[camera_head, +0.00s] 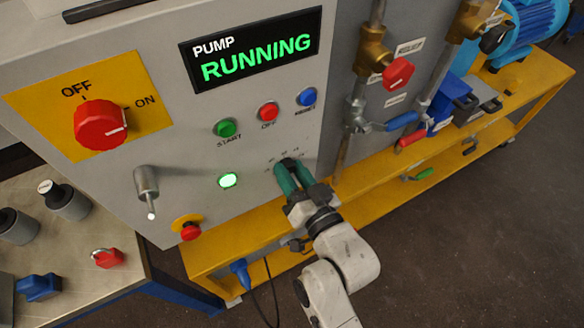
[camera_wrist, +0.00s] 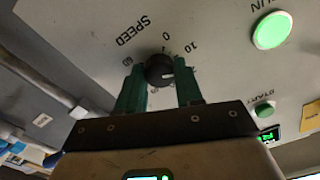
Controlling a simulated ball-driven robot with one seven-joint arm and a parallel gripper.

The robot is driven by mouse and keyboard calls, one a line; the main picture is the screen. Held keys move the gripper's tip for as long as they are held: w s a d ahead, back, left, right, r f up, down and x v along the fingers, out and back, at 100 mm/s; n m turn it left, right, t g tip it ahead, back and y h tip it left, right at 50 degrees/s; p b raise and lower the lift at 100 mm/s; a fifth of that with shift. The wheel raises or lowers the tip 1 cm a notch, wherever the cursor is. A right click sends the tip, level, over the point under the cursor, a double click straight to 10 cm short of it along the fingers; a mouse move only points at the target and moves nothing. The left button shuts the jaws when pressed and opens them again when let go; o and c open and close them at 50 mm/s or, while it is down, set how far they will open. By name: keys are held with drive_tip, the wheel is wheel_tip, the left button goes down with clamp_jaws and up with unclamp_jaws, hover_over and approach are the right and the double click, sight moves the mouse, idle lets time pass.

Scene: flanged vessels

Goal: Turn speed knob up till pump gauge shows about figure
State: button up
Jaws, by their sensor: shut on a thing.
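The black speed knob (camera_wrist: 158,68) sits on the grey panel under the printed word SPEED in the wrist view. In the head view, my gripper (camera_head: 290,172) reaches the lower right of the panel and mostly hides the knob. I cannot make out a pump gauge in either view.
The display (camera_head: 252,48) reads PUMP RUNNING. Green, red and blue buttons sit below it, and a green lamp (camera_head: 228,180) is lit. A red rotary switch (camera_head: 101,124), a red stop button (camera_head: 190,231) and valved pipes (camera_head: 372,50) flank my arm. A yellow frame (camera_head: 365,190) runs below.

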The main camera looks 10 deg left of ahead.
drive_tip(key=m+p, duration=0.2)
drive_tip(key=m, duration=0.3)
drive_tip(key=shift+m, duration=0.3)
idle(0.4)
drive_tip(key=o, duration=1)
drive_tip(key=shift+o, duration=0.2)
drive_tip(key=b+v, duration=0.3)
drive_tip(key=v, duration=0.8)
drive_tip(key=shift+w, duration=0.1)
